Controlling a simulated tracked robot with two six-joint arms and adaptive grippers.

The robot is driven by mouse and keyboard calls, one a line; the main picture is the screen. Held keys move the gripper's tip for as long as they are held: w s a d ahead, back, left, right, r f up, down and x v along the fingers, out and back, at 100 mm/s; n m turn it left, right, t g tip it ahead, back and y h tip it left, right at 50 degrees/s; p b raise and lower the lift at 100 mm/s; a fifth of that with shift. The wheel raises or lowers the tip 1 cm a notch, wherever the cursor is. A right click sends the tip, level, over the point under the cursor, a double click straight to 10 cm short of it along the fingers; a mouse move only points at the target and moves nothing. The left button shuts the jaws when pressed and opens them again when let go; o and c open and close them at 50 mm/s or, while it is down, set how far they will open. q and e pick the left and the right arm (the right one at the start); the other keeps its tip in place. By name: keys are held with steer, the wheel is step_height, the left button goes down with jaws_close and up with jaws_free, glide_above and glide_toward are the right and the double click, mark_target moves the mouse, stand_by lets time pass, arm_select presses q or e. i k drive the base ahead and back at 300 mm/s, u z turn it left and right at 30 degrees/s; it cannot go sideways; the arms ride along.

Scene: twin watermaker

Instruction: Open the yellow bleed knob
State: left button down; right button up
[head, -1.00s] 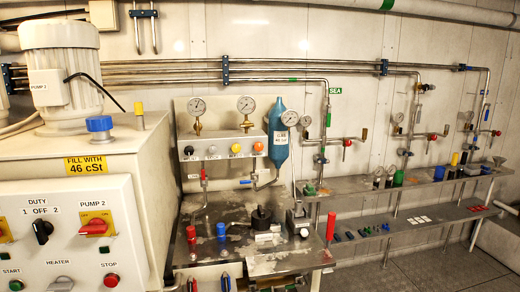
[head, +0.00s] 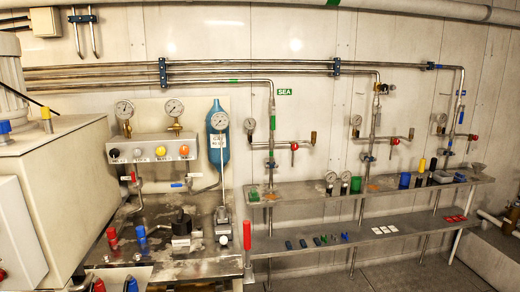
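A yellow knob (head: 160,151) sits on the front of a grey manifold panel (head: 150,142) in the head view. It is in a row with a black knob (head: 115,153), a white knob (head: 138,153) and an orange knob (head: 184,150). Small labels, too small to read, are beneath the knobs. The knob's turned position cannot be made out. Neither of my grippers shows in the head view.
A steel bench (head: 190,262) stands below the panel, with red (head: 112,238) and blue (head: 140,236) handles and a black-topped part (head: 181,224). A blue cylinder (head: 219,165) hangs right of the panel. A large cabinet (head: 60,180) blocks the left side. Shelves (head: 340,200) run right.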

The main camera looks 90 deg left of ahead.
mark_target(160, 151)
steer(key=z, duration=0.6)
steer(key=i, duration=0.3)
steer(key=u, duration=2.85)
steer(key=i, duration=0.25)
steer(key=u, duration=2)
steer(key=k, duration=0.55)
steer(key=u, duration=0.35)
steer(key=i, duration=1.6)
steer(key=z, duration=0.4)
